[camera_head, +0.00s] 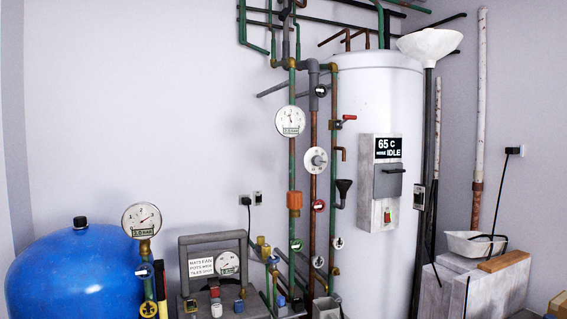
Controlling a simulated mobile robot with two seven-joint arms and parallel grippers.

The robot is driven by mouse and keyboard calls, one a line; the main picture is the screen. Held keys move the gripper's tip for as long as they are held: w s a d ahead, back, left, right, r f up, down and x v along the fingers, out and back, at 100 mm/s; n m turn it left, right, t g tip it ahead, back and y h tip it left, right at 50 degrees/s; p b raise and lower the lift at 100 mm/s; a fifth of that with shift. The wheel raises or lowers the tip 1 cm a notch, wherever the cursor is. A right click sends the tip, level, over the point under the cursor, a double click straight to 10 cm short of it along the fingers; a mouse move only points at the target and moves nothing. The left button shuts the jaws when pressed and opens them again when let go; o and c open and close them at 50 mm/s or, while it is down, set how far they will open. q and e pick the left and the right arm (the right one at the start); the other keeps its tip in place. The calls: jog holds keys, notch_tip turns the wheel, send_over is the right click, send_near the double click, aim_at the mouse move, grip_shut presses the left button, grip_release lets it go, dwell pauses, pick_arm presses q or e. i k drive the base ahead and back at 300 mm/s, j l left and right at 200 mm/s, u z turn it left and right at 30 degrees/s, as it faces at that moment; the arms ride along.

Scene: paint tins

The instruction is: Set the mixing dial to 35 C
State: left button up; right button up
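A round white dial (316,160) with a grey knob at its centre sits on the copper pipe left of the white tank. It may be the mixing dial, but its scale is too small to read. A control box (388,184) on the tank has a black display (388,147) reading "65 C" and "MODE IDLE". Neither of my grippers is in view.
The tall white tank (376,90) stands behind the pipes. Gauges (290,120) and (142,219) show, with a blue vessel (75,275) at left. A floor lamp (429,46) stands right of the control box. A grey block (470,285) holds a white basin.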

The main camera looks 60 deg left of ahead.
aim_at(317, 161)
jog(key=j+u, duration=0.1)
jog(key=u, duration=1.55)
jog(key=i+j, duration=0.2)
jog(key=i, duration=0.35)
jog(key=i+j, duration=0.15)
jog(key=i, duration=0.35)
jog(key=z, duration=0.05)
